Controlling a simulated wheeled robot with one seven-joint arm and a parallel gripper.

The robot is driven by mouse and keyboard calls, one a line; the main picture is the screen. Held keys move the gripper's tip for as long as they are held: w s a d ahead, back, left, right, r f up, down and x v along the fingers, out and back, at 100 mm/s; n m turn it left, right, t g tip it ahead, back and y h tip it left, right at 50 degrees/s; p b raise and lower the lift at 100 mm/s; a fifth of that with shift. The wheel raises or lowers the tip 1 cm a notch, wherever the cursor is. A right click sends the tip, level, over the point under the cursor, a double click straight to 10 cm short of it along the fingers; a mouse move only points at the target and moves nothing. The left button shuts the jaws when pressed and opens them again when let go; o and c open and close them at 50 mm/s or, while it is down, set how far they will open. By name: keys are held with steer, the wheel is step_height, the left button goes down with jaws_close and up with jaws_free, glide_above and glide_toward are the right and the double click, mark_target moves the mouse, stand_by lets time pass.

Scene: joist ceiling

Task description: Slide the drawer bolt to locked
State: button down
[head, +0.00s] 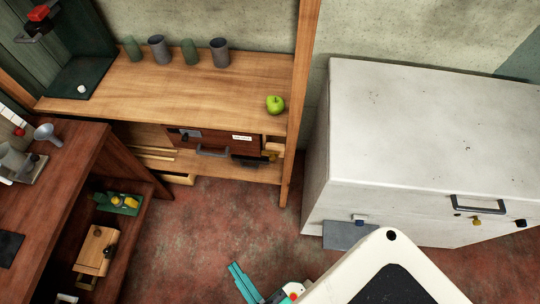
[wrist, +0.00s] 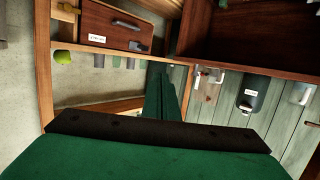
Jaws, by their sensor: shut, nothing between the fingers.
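The brown drawer (head: 216,138) sits closed under the wooden worktop in the head view, with a grey handle and a white label. A small grey bolt fitting with a dark knob (head: 184,134) is at its upper left. The wrist view shows the drawer (wrist: 104,20) upside down, with the bolt fitting (wrist: 138,46) near its corner. The bolt's position is too small to tell. My gripper (head: 236,267) has teal fingers held together, empty, above the floor in front of the drawer and well apart from it. The fingers also show in the wrist view (wrist: 164,70).
A green apple (head: 275,104) and several cups (head: 190,51) stand on the worktop (head: 170,88). A wooden post (head: 298,110) rises right of the drawer. A white cabinet (head: 430,130) stands at right, a red-brown bench (head: 60,170) at left. Floor (head: 210,215) before the drawer is clear.

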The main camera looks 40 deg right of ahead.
steer(key=c, duration=1.6)
jaws_free()
steer(key=shift+w+f, duration=0.15)
steer(key=shift+f, duration=0.05)
steer(key=shift+o, duration=0.2)
steer(key=w+d+f+m+h, duration=0.1)
steer(key=w+f+m+h, duration=0.2)
steer(key=f, duration=0.3)
steer(key=shift+w+d+m+h, duration=0.35)
steer(key=shift+w+m+h, duration=0.05)
steer(key=shift+w+h, duration=0.2)
steer(key=m+g+h, duration=0.3)
steer(key=m+h, duration=0.4)
steer(key=h, duration=0.2)
glide_toward(270, 155)
steer(key=shift+m, duration=0.3)
steer(key=shift+s+d+r+x, duration=0.1)
steer(key=shift+s+d+x, duration=0.05)
steer(key=shift+x, duration=0.8)
steer(key=shift+s+d+r+x, duration=0.1)
steer(key=shift+s+x, duration=0.05)
steer(key=shift+x, duration=0.8)
steer(key=shift+s+d+r+x, duration=0.1)
steer(key=shift+s+d+x, duration=0.05)
steer(key=shift+x, duration=0.8)
